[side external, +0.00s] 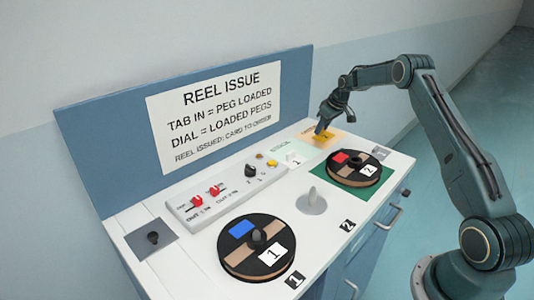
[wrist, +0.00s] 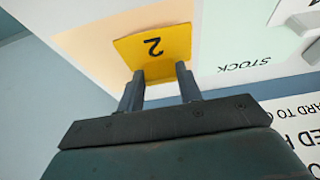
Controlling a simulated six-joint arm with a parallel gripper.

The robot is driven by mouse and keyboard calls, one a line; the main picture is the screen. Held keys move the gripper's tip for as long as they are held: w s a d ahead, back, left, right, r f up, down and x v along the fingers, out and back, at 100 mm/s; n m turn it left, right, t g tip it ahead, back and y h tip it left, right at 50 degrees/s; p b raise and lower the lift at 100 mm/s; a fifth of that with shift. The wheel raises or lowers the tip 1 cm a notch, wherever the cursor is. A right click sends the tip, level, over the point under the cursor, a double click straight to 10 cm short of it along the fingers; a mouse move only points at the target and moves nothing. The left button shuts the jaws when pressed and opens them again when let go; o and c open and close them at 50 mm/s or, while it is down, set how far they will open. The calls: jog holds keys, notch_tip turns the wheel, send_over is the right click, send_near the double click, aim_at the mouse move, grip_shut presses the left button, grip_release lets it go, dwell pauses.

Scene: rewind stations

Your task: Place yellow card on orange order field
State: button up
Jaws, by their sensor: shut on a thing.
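The yellow card (wrist: 150,50), marked 2, is between the fingertips of my gripper (wrist: 157,78), which is shut on its edge. In the side external view the yellow card (side external: 323,137) is small and partly hidden by my gripper (side external: 323,127). The pale orange order field (wrist: 90,45) lies behind the card in the wrist view and shows around it at the back right of the bench (side external: 338,136). I cannot tell whether the card touches the field or is just above it.
The pale green stock field (side external: 303,148) beside it holds a white card (side external: 294,160) marked 1. Reels sit at front left (side external: 257,262) and right (side external: 357,166). A grey cone-like peg (side external: 311,199) stands between them. The switch panel (side external: 220,190) and sign board (side external: 215,110) are behind.

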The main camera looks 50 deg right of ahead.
jog(key=shift+f, duration=0.85)
jog(key=shift+f, duration=0.1)
jog(key=o, duration=1)
jog(key=shift+c, duration=0.2)
jog(key=shift+s+r, duration=0.15)
jog(key=shift+r, duration=0.45)
jog(key=v, duration=1.1)
jog(key=shift+s, duration=0.1)
